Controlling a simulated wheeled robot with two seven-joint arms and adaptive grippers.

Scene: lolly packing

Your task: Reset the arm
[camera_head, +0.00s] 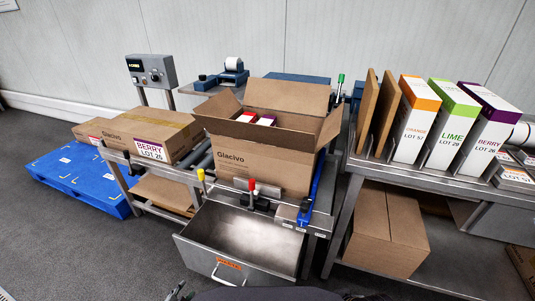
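My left gripper (179,291) shows only as a small dark tip at the bottom edge, left of the open drawer. Most of it is cut off, and I cannot tell whether its fingers are apart. It appears to be clear of the boxes and drawer. My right gripper cannot be made out; only a dark sliver shows at the bottom edge right of centre. An open Glacivo carton (262,165) stands upright on the central stand with its flaps raised. Red and white packs (255,119) show inside it.
An open metal drawer (228,274) juts out below the carton. A closed BERRY carton (165,129) lies on rollers at left, beside a blue pallet (75,183). ORANGE (415,122), LIME (449,128) and BERRY (488,132) boxes stand on the right shelf. Grey floor is clear at lower left.

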